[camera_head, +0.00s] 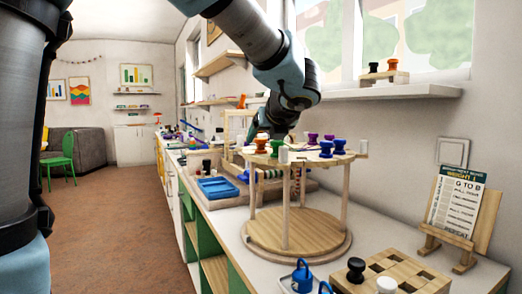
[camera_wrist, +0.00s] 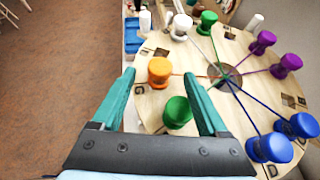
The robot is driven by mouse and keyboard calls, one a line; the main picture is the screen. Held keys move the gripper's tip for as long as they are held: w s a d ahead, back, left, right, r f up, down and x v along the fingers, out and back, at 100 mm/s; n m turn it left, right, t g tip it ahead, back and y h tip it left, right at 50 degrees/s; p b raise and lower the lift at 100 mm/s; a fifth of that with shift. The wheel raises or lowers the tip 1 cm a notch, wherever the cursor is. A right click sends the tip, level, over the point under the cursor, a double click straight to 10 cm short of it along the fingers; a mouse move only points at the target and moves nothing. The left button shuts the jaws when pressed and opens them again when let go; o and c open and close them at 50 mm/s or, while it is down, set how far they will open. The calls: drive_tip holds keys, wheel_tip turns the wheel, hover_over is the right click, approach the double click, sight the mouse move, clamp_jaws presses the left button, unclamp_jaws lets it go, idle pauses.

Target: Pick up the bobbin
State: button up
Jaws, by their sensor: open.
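Several bobbins stand on a round wooden board (camera_wrist: 215,120), and I cannot tell which one the task means. In the wrist view an orange bobbin (camera_wrist: 160,71) appears around my fingertip level, and a green bobbin (camera_wrist: 177,111) appears between the fingers nearer the palm. Other bobbins are green (camera_wrist: 207,21), white (camera_wrist: 180,26), purple (camera_wrist: 263,42) and blue (camera_wrist: 270,148). Cords run from bobbins to a dark hub. My gripper (camera_wrist: 160,75) is open and empty above the board's edge. In the head view the orange bobbin (camera_head: 262,142) stands at the board's left; my fingers are hard to make out.
The board rests on posts over a lower wooden disc (camera_head: 310,231) on the white counter. A blue tray (camera_head: 218,189) lies left. A slotted wooden block (camera_head: 395,268) and a card on a stand (camera_head: 457,205) are at front right. A shelf (camera_head: 390,95) runs under the window.

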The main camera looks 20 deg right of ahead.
sight(263, 139)
drive_tip(key=x, duration=0.4)
drive_tip(key=shift+w, duration=0.1)
drive_tip(key=shift+r, duration=0.1)
clamp_jaws()
idle(0.3)
